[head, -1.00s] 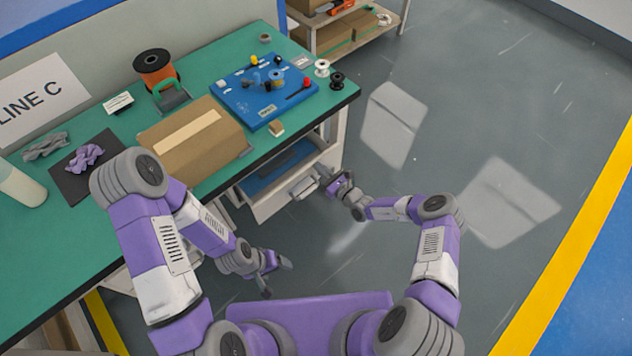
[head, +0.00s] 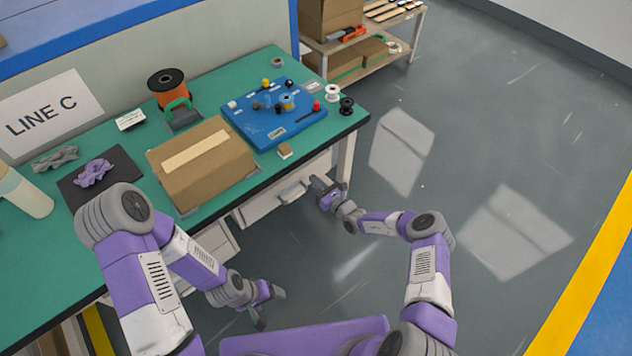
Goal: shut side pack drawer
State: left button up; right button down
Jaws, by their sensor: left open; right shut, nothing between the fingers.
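The side pack drawer (head: 262,207) is under the right part of the green workbench. Its white front with a bar handle (head: 291,192) shows, and no drawer interior is visible now. How flush it sits is hard to tell under the bench edge. My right gripper (head: 316,184) is shut and empty at the right end of the drawer front, close to the handle; whether it touches cannot be told. My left gripper (head: 272,306) is open and empty, low in front of the bench, apart from the drawer.
The green bench top (head: 85,240) holds a cardboard box (head: 205,175), a blue board (head: 255,128) with small parts, an orange spool (head: 168,95) and a black mat (head: 120,165). A shelf (head: 385,55) stands behind. The floor at right is clear.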

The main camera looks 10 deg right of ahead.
jog(key=p+v, duration=0.4)
jog(key=v, duration=1)
jog(key=s+a+f+n+g+y, duration=0.1)
jog(key=s+a+n+g+y, duration=0.2)
jog(key=s+a+n+g, duration=1.25)
jog(key=s+d+r+n+h, duration=0.3)
jog(key=s+d+n+h, duration=0.5)
jog(key=s+n, duration=0.3)
jog(key=shift+r+t, duration=0.35)
jog(key=shift+r, duration=0.05)
